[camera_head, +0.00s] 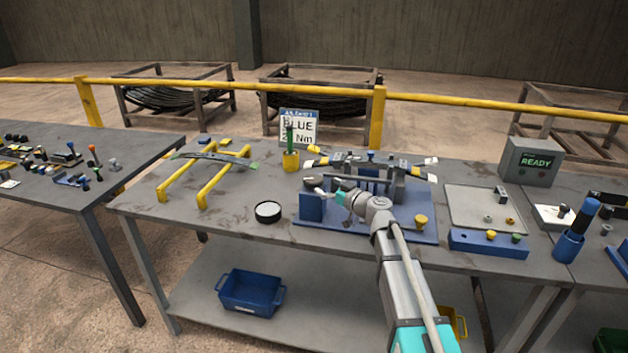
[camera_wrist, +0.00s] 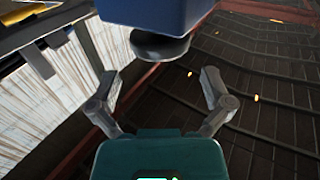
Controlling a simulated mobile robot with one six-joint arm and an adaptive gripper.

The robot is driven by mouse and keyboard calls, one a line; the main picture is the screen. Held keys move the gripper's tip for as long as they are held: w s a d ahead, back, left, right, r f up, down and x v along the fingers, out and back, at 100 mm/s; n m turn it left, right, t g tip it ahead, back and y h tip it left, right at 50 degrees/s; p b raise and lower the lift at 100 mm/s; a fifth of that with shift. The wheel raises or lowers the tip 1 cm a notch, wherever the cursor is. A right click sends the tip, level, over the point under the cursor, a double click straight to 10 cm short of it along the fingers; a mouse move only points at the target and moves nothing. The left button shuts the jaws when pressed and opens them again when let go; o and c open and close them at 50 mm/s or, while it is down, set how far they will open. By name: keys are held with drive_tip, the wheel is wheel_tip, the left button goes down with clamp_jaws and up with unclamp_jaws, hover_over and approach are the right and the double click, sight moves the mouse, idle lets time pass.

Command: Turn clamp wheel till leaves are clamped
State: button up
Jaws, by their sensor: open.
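The blue clamp fixture (camera_head: 408,226) stands on the middle table, with dark leaves (camera_head: 362,182) lying across it. Its left end has a blue block (camera_head: 311,207), and a blue block also shows at the top of the wrist view (camera_wrist: 165,12). A dark grey round disc (camera_wrist: 158,46), which looks like the clamp wheel, sits against that block. I cannot make out the wheel in the head view. My gripper (camera_wrist: 160,85) is open and empty. Its fingers spread to either side below the disc, apart from it. In the head view my gripper (camera_head: 316,187) is at the fixture's left end.
A curved leaf (camera_head: 215,159) rests on yellow stands (camera_head: 206,182) at the left. A round white-topped pot (camera_head: 268,211) is near the front edge. A tray (camera_head: 483,208) and a READY box (camera_head: 531,161) stand at the right. Yellow-ended tools lie behind the fixture.

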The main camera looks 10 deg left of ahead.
sight(314, 179)
drive_tip(key=shift+x, duration=2.8)
drive_tip(key=c, duration=0.8)
